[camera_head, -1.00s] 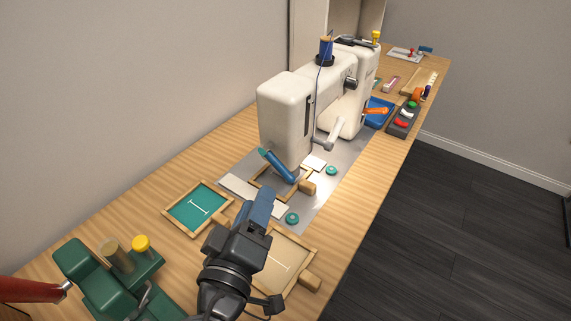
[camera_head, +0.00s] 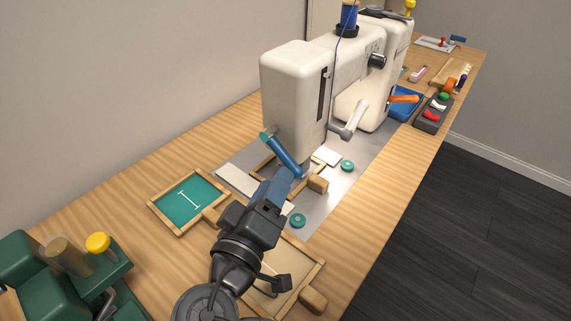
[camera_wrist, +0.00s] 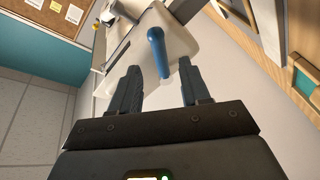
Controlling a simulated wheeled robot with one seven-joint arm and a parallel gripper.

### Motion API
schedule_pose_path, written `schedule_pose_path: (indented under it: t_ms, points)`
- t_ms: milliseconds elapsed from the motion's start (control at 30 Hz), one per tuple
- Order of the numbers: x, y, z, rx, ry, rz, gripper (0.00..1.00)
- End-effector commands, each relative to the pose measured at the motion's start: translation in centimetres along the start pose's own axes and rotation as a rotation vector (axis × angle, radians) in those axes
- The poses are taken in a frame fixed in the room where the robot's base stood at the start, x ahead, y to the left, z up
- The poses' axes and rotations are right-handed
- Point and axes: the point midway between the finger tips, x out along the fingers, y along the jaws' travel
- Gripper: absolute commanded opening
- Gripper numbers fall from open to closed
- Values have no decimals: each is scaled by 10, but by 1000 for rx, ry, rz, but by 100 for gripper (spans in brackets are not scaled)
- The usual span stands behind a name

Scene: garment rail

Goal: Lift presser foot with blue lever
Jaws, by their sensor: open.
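The blue lever (camera_head: 281,153) with a teal tip slants down across the lower front of the white sewing machine (camera_head: 292,92). In the wrist view the blue lever (camera_wrist: 157,48) lies ahead of my gripper, in line with the space between the fingers. My gripper (camera_head: 285,180) is just below and in front of the lever in the head view; its fingertips look close to the lever's lower end. In the wrist view my gripper (camera_wrist: 161,83) is open with nothing between the fingers. The presser foot is hidden behind the lever and my gripper.
A wooden frame with teal cloth (camera_head: 188,201) lies left of my gripper. A beige-cloth frame (camera_head: 295,273) lies partly under my arm. Teal discs (camera_head: 298,220) sit on the metal plate (camera_head: 350,185). A green fixture (camera_head: 55,275) stands at the lower left.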

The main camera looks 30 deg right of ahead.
Motion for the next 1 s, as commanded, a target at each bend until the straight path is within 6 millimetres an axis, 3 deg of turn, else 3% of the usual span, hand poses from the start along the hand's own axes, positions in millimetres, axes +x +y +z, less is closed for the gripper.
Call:
schedule_pose_path:
  t_ms: [333, 733, 1000]
  points:
    - [49, 1, 0, 0, -3, 1, 46]
    - [57, 0, 0, 0, -1, 0, 46]
    - [57, 0, 0, 0, -1, 0, 21]
